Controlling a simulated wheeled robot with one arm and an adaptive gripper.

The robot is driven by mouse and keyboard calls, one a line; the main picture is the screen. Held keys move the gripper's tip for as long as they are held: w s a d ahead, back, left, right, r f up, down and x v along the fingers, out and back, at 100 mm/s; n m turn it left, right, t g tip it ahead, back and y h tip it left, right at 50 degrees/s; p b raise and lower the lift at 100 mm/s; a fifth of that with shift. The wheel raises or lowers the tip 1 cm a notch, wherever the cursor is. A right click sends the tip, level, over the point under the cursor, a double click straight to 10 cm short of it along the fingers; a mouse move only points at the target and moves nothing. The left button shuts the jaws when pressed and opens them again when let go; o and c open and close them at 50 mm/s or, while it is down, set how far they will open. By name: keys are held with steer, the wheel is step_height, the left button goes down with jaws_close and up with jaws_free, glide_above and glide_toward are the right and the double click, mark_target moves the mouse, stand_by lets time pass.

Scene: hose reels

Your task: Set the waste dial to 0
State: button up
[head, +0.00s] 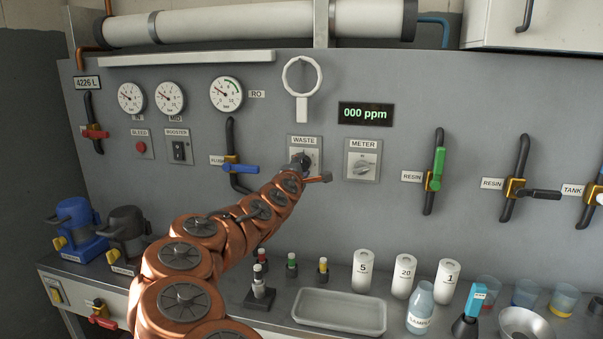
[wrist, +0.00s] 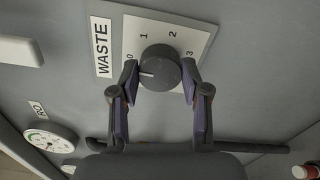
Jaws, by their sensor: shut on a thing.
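The waste dial (wrist: 160,66) is a round dark knob on a white plate marked 0, 1, 2 and 3, beside a WASTE label (wrist: 102,47) in the wrist view. A short white line on the knob points left, toward the side where the 0 is printed; the left finger partly covers that area. My gripper (wrist: 160,78) is shut on the knob, with one finger on each side. In the head view the waste plate (head: 305,143) is on the grey panel, and my gripper (head: 302,162) mostly hides the knob.
The meter dial (head: 362,160) is close on the right. A blue-handled flush valve (head: 238,168) is close on the left. A white ring-shaped fitting (head: 302,85) is above. A tray (head: 340,312) and several bottles and canisters stand on the bench below.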

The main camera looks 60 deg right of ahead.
stand_by(0.4)
steer(key=o, duration=1.1)
steer(key=shift+o, duration=0.2)
steer(key=v, duration=1.2)
stand_by(0.5)
